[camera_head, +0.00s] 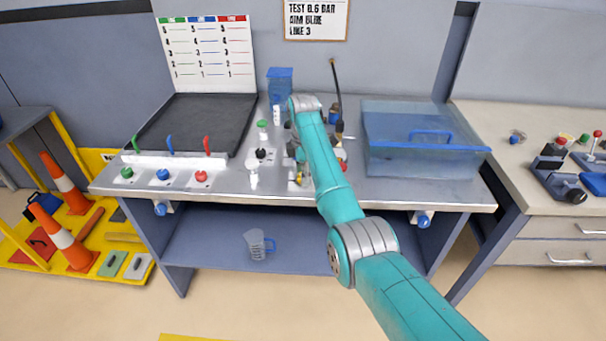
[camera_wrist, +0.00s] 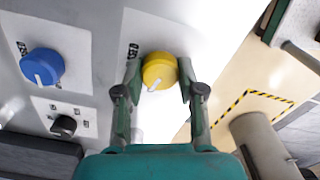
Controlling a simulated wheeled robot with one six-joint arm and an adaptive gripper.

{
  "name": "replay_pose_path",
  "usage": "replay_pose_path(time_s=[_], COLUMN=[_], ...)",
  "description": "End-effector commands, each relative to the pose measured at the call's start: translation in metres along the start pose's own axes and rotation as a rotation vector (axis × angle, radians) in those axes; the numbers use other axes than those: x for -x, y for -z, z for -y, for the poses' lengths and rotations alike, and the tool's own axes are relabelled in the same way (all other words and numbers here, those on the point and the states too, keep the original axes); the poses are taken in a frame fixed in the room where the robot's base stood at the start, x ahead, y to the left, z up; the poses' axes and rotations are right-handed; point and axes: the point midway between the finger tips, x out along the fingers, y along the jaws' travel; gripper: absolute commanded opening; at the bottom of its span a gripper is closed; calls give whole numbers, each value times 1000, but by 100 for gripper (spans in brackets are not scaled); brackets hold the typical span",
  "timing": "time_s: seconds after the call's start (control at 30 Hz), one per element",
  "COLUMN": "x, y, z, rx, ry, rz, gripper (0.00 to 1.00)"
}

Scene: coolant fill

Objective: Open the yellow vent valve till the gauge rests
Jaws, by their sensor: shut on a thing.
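The yellow vent valve (camera_wrist: 159,69) is a round knob with a white pointer mark, on a white label plate in the wrist view. My gripper (camera_wrist: 160,78) has one finger on each side of the knob and is shut on it. The pointer slants toward the lower left of that picture. In the head view my arm reaches over the bench's middle, and my gripper and the valve are largely hidden there. I cannot make out a gauge face or needle in either view.
In the wrist view, a blue knob (camera_wrist: 42,66) and a black knob (camera_wrist: 63,126) sit left of my gripper. In the head view, a clear blue tank (camera_head: 420,140) stands right of my arm. A dark mat (camera_head: 200,122) and three small levers are at left.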

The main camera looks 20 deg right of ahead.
Motion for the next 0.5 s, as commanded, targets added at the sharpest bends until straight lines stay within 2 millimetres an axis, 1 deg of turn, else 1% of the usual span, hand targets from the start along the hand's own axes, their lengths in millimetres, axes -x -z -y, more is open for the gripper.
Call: replay_pose_path(time_s=[0.2,0.5], x=[-1,0], y=[-1,-1], z=[0,0], rx=[64,87], ry=[1,0], rz=[1,1], gripper=[4,4])
